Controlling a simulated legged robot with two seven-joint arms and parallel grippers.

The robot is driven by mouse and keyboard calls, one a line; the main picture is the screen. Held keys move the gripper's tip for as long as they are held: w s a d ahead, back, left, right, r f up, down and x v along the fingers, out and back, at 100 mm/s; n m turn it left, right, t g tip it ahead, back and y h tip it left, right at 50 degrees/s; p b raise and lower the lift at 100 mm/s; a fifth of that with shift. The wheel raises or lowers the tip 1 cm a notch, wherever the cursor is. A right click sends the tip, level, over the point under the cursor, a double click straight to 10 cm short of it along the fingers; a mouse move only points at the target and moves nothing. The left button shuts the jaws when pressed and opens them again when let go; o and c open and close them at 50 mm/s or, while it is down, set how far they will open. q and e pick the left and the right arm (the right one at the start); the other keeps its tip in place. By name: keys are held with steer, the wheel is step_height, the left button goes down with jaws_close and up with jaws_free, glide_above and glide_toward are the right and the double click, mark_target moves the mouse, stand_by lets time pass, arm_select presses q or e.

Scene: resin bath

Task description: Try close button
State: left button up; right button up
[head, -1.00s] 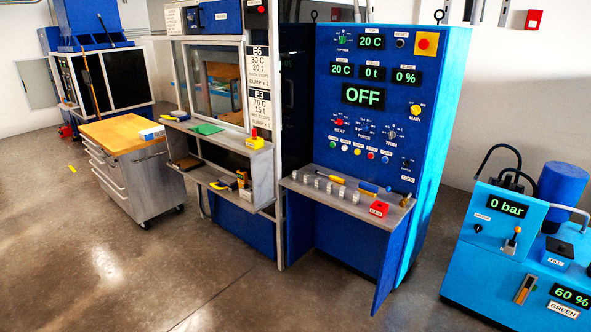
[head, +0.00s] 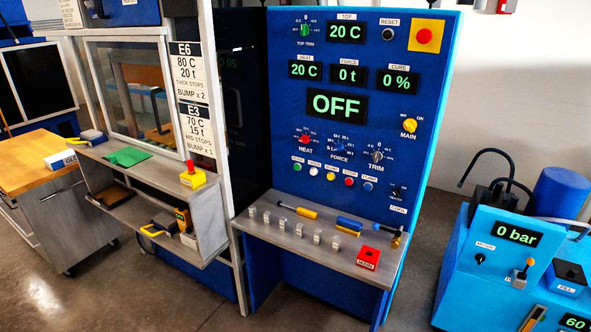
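The blue press control panel (head: 420,145) stands in the middle right of the head view. A row of small round buttons runs across it below the knobs. At the row's left end is a green button (head: 297,168) whose small label seems to read CLOSE. To its right come a white button (head: 314,169), a yellow button (head: 331,174), a red button (head: 349,181) and a blue button (head: 367,187). The large display (head: 337,104) reads OFF. Neither of my grippers is in view.
A yellow main switch (head: 409,125) and red stop button (head: 424,36) are on the panel. A light-blue pump unit (head: 490,285) stands right.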

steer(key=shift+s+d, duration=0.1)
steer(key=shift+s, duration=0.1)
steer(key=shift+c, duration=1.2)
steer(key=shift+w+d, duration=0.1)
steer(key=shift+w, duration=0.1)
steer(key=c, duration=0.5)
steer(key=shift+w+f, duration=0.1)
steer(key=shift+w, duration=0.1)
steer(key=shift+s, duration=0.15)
